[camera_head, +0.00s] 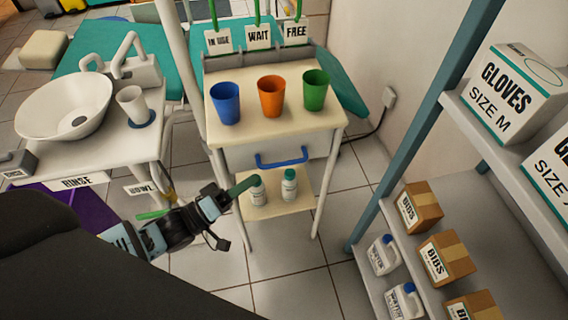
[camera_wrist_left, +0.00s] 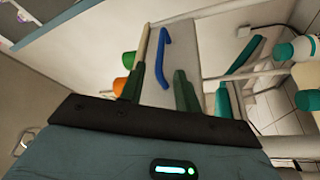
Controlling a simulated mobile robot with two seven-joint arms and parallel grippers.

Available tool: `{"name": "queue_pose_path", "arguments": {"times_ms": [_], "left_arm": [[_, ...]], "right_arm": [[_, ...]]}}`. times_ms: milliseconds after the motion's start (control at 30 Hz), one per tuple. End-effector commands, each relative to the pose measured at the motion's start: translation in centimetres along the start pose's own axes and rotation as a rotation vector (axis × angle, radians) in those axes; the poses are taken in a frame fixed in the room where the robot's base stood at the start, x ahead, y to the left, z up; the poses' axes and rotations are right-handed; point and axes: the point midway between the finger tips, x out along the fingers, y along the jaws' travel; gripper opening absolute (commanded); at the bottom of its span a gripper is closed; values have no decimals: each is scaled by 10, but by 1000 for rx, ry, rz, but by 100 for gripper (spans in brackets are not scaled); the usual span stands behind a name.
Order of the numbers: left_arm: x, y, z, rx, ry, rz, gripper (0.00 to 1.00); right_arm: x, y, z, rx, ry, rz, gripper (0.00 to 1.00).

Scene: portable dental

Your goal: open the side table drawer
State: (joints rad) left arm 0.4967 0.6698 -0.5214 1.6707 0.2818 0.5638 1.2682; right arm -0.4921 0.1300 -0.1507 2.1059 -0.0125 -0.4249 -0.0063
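The side table (camera_head: 255,78) stands in the middle of the head view. Its pale drawer front (camera_head: 318,146) sits under the top and looks closed. A blue bar handle (camera_head: 282,162) is fixed across the front; it also shows in the left wrist view (camera_wrist_left: 164,58). My left gripper (camera_head: 245,186) is in front of the table, below and left of the handle. In the left wrist view its green fingers (camera_wrist_left: 159,76) are apart with nothing between them, and the handle lies beyond the tips, not touched. My right gripper is not in view.
Blue (camera_head: 225,103), orange (camera_head: 271,97) and green (camera_head: 315,90) cups stand on the tabletop. White bottles (camera_head: 289,187) stand on the lower shelf. A rinse stand with a basin (camera_head: 68,108) is left; a storage rack (camera_head: 420,125) is right. Floor before the table is clear.

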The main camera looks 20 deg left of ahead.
Motion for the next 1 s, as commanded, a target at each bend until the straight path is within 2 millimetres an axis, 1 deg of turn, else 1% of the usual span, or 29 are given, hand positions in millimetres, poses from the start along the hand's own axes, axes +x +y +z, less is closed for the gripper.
{"name": "queue_pose_path", "arguments": {"times_ms": [167,400,500,700,933,967,1000], "left_arm": [[20,1,-1,1,3,4,33],[55,0,0,2,2,2,33],[66,0,0,1,2,1,33],[76,0,0,1,0,-1,33],[76,0,0,2,0,-1,33],[76,0,0,2,0,-1,30],[76,0,0,2,0,-1,25]], "right_arm": [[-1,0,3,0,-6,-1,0],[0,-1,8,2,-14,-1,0],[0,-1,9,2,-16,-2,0],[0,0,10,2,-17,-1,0],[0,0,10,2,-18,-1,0],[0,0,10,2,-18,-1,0],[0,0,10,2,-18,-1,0]]}}
